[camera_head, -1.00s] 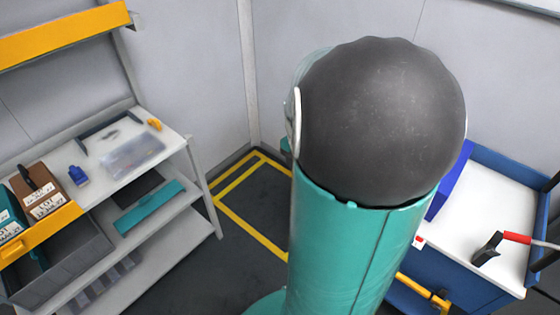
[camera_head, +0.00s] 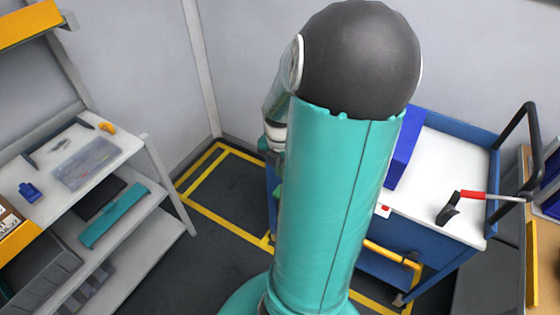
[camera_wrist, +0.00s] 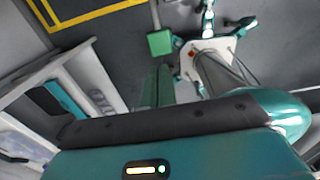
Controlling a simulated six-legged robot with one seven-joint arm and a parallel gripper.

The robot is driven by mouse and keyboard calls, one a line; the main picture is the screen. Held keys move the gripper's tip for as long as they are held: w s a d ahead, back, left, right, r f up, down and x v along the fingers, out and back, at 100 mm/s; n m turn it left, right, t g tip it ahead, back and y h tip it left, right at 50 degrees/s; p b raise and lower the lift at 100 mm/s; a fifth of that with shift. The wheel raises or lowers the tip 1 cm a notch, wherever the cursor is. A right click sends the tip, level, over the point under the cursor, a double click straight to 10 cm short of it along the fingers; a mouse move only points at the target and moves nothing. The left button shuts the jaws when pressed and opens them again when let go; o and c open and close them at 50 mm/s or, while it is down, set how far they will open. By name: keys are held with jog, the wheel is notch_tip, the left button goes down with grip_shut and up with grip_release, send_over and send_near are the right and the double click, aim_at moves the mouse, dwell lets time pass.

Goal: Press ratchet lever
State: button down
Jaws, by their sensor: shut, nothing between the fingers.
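No part is clearly recognisable as the ratchet lever. A tool with a red grip (camera_head: 474,195), a black head and a thin grey shaft lies on the white top of a blue cart (camera_head: 470,228) at the right in the head view. I cannot tell whether it is the lever. A yellow bar (camera_head: 392,254) runs along the cart's front, partly hidden by my arm. My large teal arm link fills the middle of the head view. My gripper cannot be made out in either view. The wrist view shows mostly floor and my own body.
A grey shelf unit (camera_head: 168,188) stands at the left, with a clear box (camera_head: 86,164), a blue bottle (camera_head: 30,191) and a teal bar (camera_head: 114,215). A blue block (camera_head: 404,150) stands on the cart. Open floor with yellow lines (camera_head: 222,226) lies between shelf and cart.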

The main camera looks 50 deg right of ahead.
notch_tip(320, 180, down, 8)
jog(key=shift+d+f, duration=0.1)
jog(key=shift+f, duration=0.1)
dwell(0.4)
